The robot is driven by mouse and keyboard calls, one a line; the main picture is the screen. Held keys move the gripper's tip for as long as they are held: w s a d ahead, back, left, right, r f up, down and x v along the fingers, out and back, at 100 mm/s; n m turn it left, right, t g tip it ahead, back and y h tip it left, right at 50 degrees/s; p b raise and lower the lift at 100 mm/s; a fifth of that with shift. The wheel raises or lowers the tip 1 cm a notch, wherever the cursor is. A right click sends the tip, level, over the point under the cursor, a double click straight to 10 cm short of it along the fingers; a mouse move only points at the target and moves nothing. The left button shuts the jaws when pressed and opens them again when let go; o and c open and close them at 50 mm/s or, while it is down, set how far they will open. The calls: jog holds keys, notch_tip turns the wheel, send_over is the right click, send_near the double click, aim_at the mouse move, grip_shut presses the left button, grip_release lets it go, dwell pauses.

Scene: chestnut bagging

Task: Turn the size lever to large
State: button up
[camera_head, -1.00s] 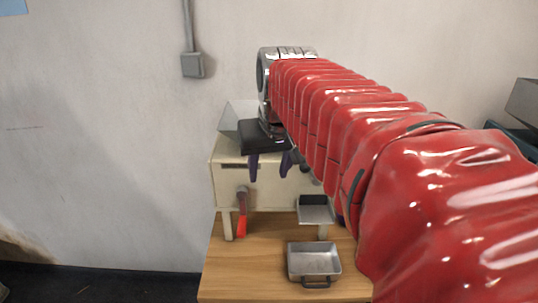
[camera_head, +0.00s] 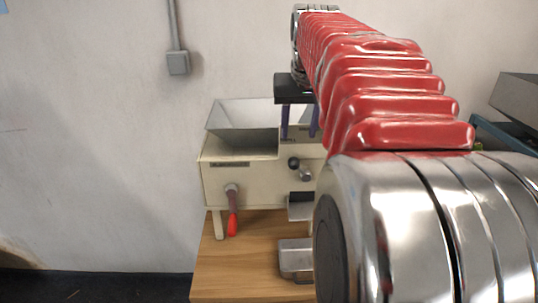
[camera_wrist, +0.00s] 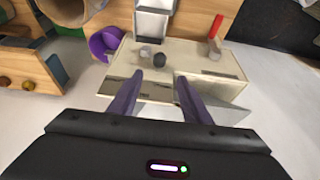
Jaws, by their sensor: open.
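The cream machine (camera_head: 235,187) stands on the wooden table, with a grey hopper (camera_head: 240,118) on top. A lever with a red handle (camera_head: 232,225) hangs nearly straight down from the left of its front; it also shows in the wrist view (camera_wrist: 215,28). To its right on the front are a dark knob (camera_head: 293,162) and a silver knob (camera_head: 306,175). I cannot read which one sets size. My gripper (camera_head: 300,128) is open and empty, its purple fingers pointing down by the machine's upper right. In the wrist view the fingers (camera_wrist: 160,80) point towards the machine, apart from the lever.
A metal tray (camera_head: 295,257) sits on the wooden table (camera_head: 235,270) below the machine's chute (camera_head: 300,208). My arm hides the table's right side. In the wrist view a purple round object (camera_wrist: 104,44) and wooden bins (camera_wrist: 25,65) lie left of the machine.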

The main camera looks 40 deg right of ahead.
aim_at(294, 160)
jog(key=x, duration=1.3)
jog(key=shift+w+f, duration=0.1)
jog(key=shift+f, duration=0.05)
